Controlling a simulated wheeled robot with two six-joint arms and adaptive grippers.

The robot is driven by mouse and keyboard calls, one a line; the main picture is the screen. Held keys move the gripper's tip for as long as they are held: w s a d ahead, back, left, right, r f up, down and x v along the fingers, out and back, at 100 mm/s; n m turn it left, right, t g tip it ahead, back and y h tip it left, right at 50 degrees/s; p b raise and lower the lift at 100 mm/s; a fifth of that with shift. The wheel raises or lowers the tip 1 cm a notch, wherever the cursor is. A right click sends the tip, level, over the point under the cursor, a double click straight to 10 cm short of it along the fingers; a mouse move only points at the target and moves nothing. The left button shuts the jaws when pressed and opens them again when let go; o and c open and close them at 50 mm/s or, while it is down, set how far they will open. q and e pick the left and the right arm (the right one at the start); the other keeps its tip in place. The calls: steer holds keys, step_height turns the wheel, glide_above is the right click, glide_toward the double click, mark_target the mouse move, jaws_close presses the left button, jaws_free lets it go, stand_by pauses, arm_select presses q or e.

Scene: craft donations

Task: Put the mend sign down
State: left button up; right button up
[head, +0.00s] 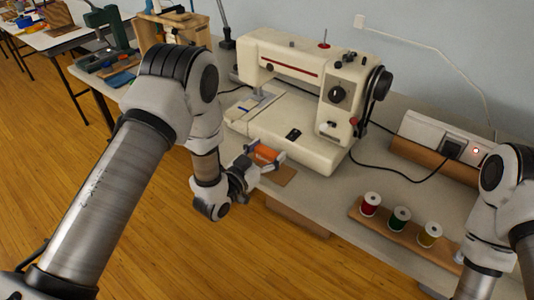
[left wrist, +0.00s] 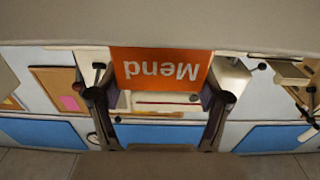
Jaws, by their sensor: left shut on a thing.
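The mend sign is a small orange plate (head: 265,154) in the head view, in front of the sewing machine near the table's front edge. My left gripper (head: 257,167) is shut on it. In the left wrist view the sign (left wrist: 160,70) shows the word "Mend" upside down, between the two fingers of the left gripper (left wrist: 158,100). I cannot tell whether its lower edge touches the table. A flat brown piece (head: 281,175) lies just beside and below the sign. My right arm shows at the right edge of the head view; its gripper is out of view.
A cream sewing machine (head: 300,85) stands close behind the sign. A wooden strip (head: 378,228) holds red, green and yellow thread spools. A power strip (head: 430,133) and its black cable lie at the back right. The table between the sign and spools is clear.

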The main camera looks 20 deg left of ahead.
arm_select(q)
steer(key=shift+f, duration=0.6)
steer(key=shift+f, duration=0.1)
steer(key=o, duration=1.1)
